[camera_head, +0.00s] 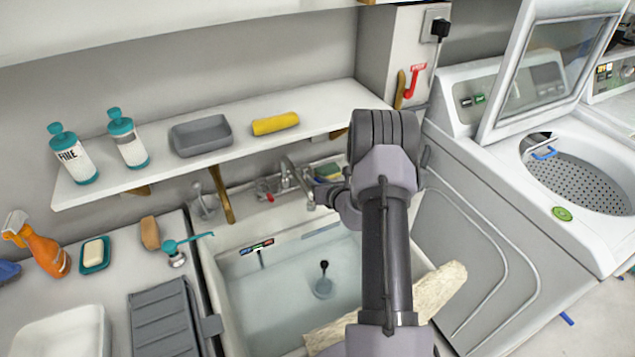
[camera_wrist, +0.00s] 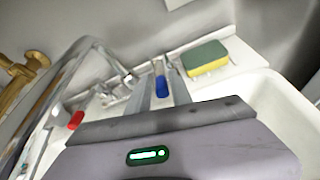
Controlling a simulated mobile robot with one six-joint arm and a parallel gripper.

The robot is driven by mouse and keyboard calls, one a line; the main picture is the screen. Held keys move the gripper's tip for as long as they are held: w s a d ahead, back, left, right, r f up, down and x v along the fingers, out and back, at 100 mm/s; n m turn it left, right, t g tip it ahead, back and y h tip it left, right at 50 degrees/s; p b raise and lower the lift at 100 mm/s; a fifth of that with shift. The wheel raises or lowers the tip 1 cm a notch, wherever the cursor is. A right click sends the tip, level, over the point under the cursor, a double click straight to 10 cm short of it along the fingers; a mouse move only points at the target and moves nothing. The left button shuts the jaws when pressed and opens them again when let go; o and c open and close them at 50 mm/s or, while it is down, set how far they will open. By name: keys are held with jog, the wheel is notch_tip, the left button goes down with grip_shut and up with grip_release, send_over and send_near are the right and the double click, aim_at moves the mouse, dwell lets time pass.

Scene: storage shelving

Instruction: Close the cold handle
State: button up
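The cold handle (camera_wrist: 161,88) is a small blue tap lever at the back of the sink in the wrist view. My gripper (camera_wrist: 160,72) is open, with one grey finger on each side of the blue handle. I cannot tell whether either finger touches it. The red hot handle (camera_wrist: 75,121) lies to the left, and it also shows in the head view (camera_head: 269,197). The metal faucet (camera_head: 291,174) stands at the sink's back edge. In the head view my arm hides the blue handle and my fingertips.
A green and yellow sponge (camera_wrist: 205,58) sits right of the fingers. A wooden-handled brush (camera_head: 221,195) stands left of the faucet. A shelf (camera_head: 230,150) with bottles overhangs the sink (camera_head: 235,262). A washing machine (camera_head: 500,190) with its lid up stands to the right.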

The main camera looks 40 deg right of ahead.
jog(key=shift+o, duration=0.2)
jog(key=shift+s, duration=0.1)
jog(key=p+v, duration=0.4)
jog(key=v, duration=1.3)
jog(key=shift+p, duration=0.3)
jog(key=shift+a+r, duration=0.1)
jog(key=shift+r, duration=0.05)
